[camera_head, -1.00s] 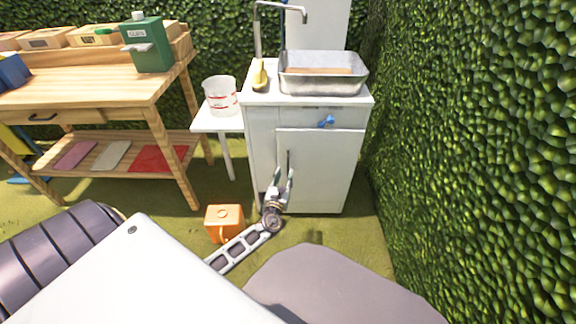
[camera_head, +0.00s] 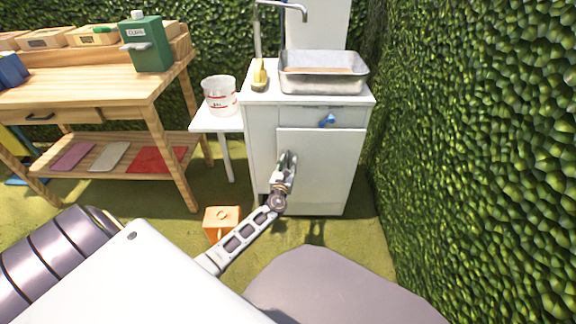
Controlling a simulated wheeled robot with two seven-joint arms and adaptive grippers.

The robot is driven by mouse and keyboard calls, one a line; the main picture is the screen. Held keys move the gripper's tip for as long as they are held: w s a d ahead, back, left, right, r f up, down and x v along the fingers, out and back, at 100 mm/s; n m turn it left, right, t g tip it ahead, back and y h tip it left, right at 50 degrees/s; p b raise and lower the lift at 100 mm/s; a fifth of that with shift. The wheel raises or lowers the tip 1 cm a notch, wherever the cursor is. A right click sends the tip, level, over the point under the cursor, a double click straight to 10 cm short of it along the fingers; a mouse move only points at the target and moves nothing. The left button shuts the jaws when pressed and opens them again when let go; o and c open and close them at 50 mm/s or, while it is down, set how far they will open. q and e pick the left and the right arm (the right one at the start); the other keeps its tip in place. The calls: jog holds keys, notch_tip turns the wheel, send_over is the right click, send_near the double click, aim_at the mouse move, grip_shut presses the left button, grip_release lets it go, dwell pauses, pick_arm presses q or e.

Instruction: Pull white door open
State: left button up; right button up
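The white door (camera_head: 325,175) is the front panel of a white sink cabinet (camera_head: 259,140). It looks closed, flush with the cabinet front. My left gripper (camera_head: 288,158) is at the upper left part of the door, where the handle was visible earlier. The gripper now covers the handle, and its fingers look close together. I cannot tell whether they are closed on the handle. My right gripper is not in view.
A drawer with a blue handle (camera_head: 327,121) is above the door. A metal sink (camera_head: 323,86) sits on top. An orange box (camera_head: 221,219) stands on the grass left of my forearm. A hedge (camera_head: 480,150) borders the right; a wooden workbench (camera_head: 150,90) stands left.

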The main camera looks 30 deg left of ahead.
pick_arm(q)
jog(key=c, duration=0.7)
grip_shut()
